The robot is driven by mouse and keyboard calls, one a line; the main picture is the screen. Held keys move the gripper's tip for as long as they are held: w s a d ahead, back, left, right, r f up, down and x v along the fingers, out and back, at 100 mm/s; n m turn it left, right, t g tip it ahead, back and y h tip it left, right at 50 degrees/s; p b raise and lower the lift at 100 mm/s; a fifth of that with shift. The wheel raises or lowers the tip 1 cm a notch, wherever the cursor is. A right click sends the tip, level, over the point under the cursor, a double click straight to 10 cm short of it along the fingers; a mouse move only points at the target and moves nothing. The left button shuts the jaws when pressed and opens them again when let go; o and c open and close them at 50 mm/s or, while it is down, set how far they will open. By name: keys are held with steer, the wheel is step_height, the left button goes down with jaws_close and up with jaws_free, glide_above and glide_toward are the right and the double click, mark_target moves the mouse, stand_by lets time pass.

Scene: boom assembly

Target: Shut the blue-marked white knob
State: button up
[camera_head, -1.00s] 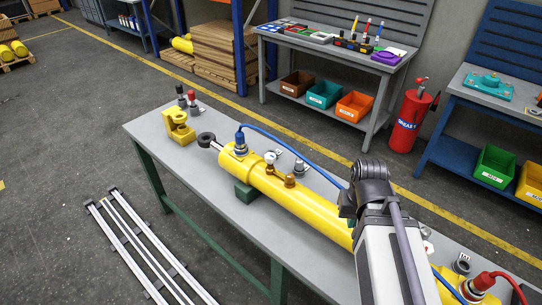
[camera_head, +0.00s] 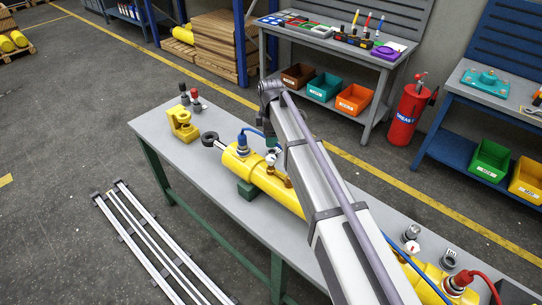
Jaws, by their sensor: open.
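A small white knob (camera_head: 271,158) stands on the yellow cylinder (camera_head: 265,180), just right of the blue hose fitting (camera_head: 242,143). Its mark is too small to read. Another white knob (camera_head: 411,247) with a red mark sits further down the assembly, to the right of my arm. My arm crosses the middle of the view, with its far joint above and behind the cylinder's left part. The fingers of my gripper cannot be made out; my arm hides that area and part of the cylinder.
The cylinder lies on a grey bench with a green support block (camera_head: 247,188) under it. A blue hose and a red hose (camera_head: 483,276) run along it. A yellow clevis (camera_head: 183,124) stands at the bench's left end. Metal rails (camera_head: 150,245) lie on the floor.

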mark_target(271, 157)
step_height(271, 157, down, 11)
steer(key=b, duration=1.1)
steer(key=shift+r, duration=0.1)
steer(key=c, duration=0.9)
